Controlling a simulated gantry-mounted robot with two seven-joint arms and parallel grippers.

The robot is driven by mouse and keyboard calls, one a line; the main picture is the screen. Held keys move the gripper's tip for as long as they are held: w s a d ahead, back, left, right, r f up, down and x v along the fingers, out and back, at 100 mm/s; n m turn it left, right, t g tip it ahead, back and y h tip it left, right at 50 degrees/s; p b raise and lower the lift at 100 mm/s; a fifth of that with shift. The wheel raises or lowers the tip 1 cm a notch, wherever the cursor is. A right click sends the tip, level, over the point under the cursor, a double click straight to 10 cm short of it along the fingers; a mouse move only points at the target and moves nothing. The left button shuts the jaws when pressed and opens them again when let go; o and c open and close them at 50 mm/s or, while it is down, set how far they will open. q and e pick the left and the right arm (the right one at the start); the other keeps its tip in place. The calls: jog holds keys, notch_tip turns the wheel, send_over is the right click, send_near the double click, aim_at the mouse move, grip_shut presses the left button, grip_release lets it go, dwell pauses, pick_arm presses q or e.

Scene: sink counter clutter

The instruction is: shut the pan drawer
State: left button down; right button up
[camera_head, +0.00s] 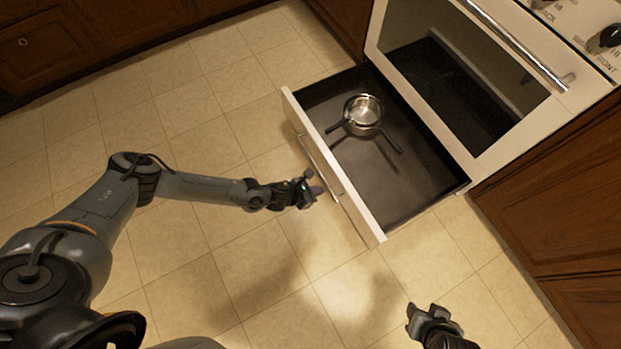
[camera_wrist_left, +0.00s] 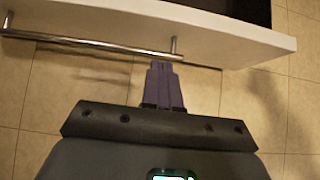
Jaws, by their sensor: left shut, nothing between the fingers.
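The pan drawer (camera_head: 412,188) is pulled out below the oven, with its white front panel (camera_head: 347,188) facing the left arm. A metal bar handle (camera_head: 318,163) runs along the front; it also shows in the left wrist view (camera_wrist_left: 100,44). Pans (camera_head: 363,112) with dark handles lie in the drawer. My left gripper (camera_head: 316,190) is shut and empty, close to the drawer front by the handle. In the left wrist view its purple fingers (camera_wrist_left: 163,84) point at the handle's right end; contact is unclear. My right gripper (camera_head: 412,312) is at the lower right, apart from the drawer; its jaw state is unclear.
The white oven (camera_head: 480,80) stands above and behind the drawer. Brown cabinets (camera_head: 560,190) flank it on the right, and more cabinets (camera_head: 90,40) line the upper left. The tiled floor (camera_head: 200,120) before the drawer is clear.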

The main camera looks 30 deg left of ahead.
aim_at(341, 184)
pick_arm(q)
jog(key=w+d+f+b, duration=0.2)
jog(key=w+b, duration=0.1)
jog(key=w+d+f+b, duration=0.1)
jog(key=w, duration=0.1)
jog(key=shift+w+d+f, duration=0.25)
jog(key=shift+w+d+r+b, duration=0.2)
jog(key=shift+w+b, duration=0.1)
jog(key=shift+w, duration=0.15)
jog(key=shift+s, duration=0.1)
